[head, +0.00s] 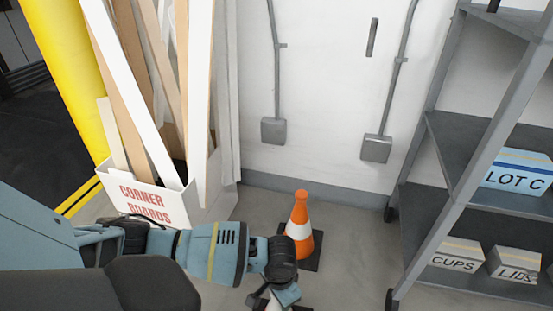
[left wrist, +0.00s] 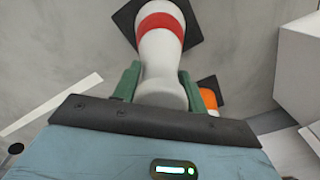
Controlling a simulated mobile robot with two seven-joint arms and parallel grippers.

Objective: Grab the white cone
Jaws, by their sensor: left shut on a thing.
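The white cone (left wrist: 160,50) has a red band and a dark square base. In the left wrist view it lies between the two green fingers of my left gripper (left wrist: 159,86), which is shut on it near its narrow end. In the head view my left gripper (head: 280,297) is at the bottom edge, and the cone is mostly hidden below it. My right gripper is in neither view.
An orange cone (head: 300,215) with a white band stands just beyond my left gripper; it also shows in the left wrist view (left wrist: 209,98). A corner boards box (head: 205,205) stands left against the wall. A grey shelf rack (head: 450,205) stands right.

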